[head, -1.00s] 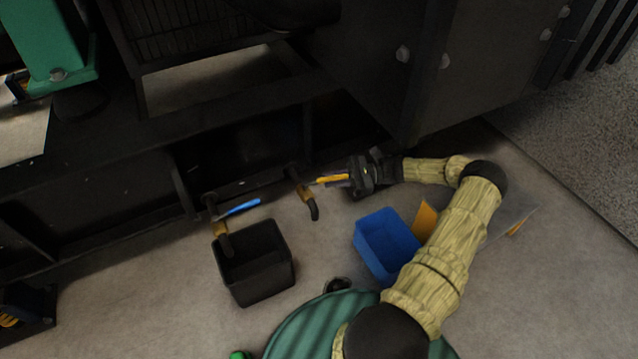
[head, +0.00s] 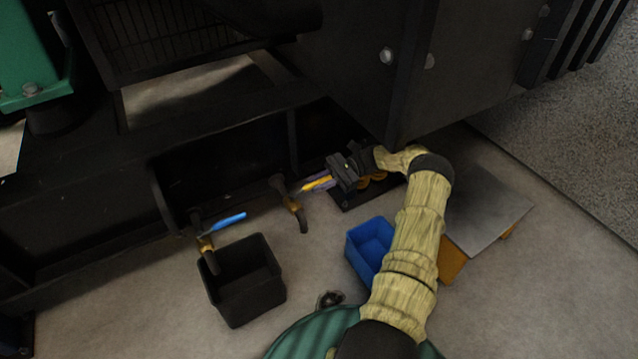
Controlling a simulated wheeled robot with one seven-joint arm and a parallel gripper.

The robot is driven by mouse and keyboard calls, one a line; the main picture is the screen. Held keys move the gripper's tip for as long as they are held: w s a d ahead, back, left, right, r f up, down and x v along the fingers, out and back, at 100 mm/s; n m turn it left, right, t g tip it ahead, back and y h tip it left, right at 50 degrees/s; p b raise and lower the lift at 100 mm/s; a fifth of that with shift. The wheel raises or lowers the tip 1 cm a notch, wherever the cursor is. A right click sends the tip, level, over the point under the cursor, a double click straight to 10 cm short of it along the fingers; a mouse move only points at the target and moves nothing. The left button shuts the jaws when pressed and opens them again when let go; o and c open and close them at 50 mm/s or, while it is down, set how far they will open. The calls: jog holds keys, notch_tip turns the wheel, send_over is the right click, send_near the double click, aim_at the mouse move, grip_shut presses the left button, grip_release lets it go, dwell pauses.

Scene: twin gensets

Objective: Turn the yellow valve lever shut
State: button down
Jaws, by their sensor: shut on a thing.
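The yellow valve lever (head: 317,184) sticks out to the right from a brass valve with a dark down-turned spout (head: 293,207) on the black genset frame. My gripper (head: 328,182) comes from the right and is shut on the lever near its outer end. The jaws hide part of the lever. A second valve with a blue lever (head: 230,219) is to the left, its lever also pointing right, and my gripper is well clear of it.
A black bin (head: 245,282) stands below the blue-lever valve. A blue bin (head: 369,245) stands right of the yellow-lever valve's spout, beside my arm. A grey-topped platform (head: 487,210) with orange sides is at right. Genset panels (head: 470,75) rise behind my gripper.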

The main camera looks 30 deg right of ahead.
aim_at(333, 176)
jog(key=c, duration=1.4)
grip_release()
jog(key=shift+o, duration=0.2)
jog(key=shift+d, duration=0.15)
jog(key=shift+w+d+p, duration=0.2)
jog(key=shift+d+p, duration=0.6)
jog(key=shift+d, duration=1.55)
jog(key=d+b, duration=0.2)
jog(key=shift+d, duration=0.3)
jog(key=shift+a+f, duration=0.1)
